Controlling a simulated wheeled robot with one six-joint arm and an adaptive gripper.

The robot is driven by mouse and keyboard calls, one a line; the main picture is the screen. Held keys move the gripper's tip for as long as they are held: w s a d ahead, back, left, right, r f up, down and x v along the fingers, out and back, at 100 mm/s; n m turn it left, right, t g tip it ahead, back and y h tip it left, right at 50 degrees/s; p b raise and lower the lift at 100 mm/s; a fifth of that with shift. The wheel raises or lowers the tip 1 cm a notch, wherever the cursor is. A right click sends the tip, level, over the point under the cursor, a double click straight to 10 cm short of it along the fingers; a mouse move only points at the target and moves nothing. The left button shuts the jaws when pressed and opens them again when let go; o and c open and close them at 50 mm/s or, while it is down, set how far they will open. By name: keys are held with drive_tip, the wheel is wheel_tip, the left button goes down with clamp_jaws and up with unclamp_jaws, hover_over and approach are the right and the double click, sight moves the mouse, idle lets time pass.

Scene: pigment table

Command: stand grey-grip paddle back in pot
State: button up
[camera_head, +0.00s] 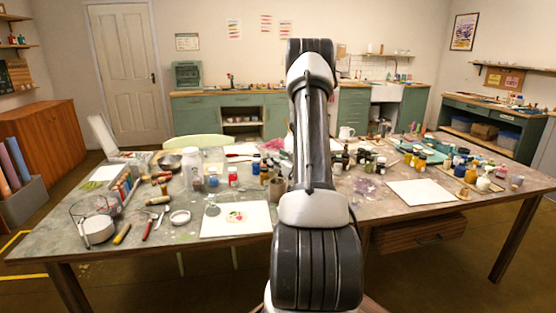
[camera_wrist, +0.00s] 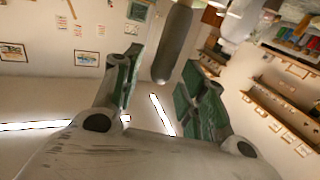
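A grey rod with a rounded end, which looks like the grip of the grey-grip paddle (camera_wrist: 172,45), comes down from the top of the wrist view. Its rounded end lies between the two fingers of my gripper (camera_wrist: 163,62). The green-padded fingers stand apart, with a gap visible on each side of the grip. The paddle's other end is out of frame. In the head view my arm hides my gripper and the paddle. A small brownish pot (camera_head: 277,190) stands just left of my arm on the table; I cannot tell if it is the paddle's pot.
The table (camera_head: 150,254) is crowded with jars, bottles and tools on both sides of my arm. A white sheet with paint (camera_head: 215,228) lies left of it, and a blank white sheet (camera_head: 420,192) lies right. Bare tabletop shows near the front left.

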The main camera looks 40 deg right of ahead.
drive_tip(key=s+a, duration=0.2)
drive_tip(key=s, duration=0.9)
drive_tip(key=shift+s, duration=0.4)
drive_tip(key=shift+d, duration=0.1)
idle(0.4)
drive_tip(key=w+a+r+n+g, duration=0.2)
drive_tip(key=w+a+r+g, duration=0.2)
drive_tip(key=a+r+g, duration=0.5)
drive_tip(key=s+a+r+g+y, duration=0.1)
drive_tip(key=s+a+r, duration=0.3)
drive_tip(key=s+a, duration=0.6)
drive_tip(key=s+a+r+g+y, duration=0.1)
drive_tip(key=s+a+r+g, duration=0.2)
drive_tip(key=s+a, duration=0.8)
drive_tip(key=shift+s+a+r+g+y, duration=0.15)
drive_tip(key=shift+s+r+g+y, duration=0.2)
drive_tip(key=shift+s, duration=0.3)
